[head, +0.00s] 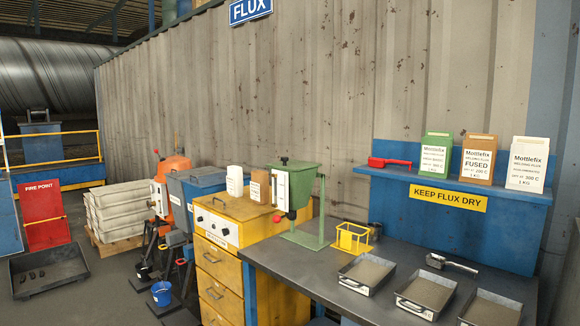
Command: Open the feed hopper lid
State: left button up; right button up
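A green hopper (302,180) stands on a green frame at the bench's left end. Its top looks covered by a flat green lid with a small dark knob (284,160), and the lid looks shut. A white gauge panel is on its front, with a red knob at lower left. A blue-grey bin (190,195) with a covered top stands further left, beside an orange machine (172,168). I cannot tell for certain which one is the feed hopper. Neither of my grippers is in view.
A blue shelf (450,188) holds flux packs and a red scoop. A blue bucket (162,293) stands on the floor.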

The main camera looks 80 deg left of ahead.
aim_at(292, 165)
jog(key=u, duration=2.7)
jog(key=i+j+z, duration=0.25)
jog(key=z, duration=0.25)
jog(key=i+j+z, duration=0.2)
jog(key=j+z, duration=0.3)
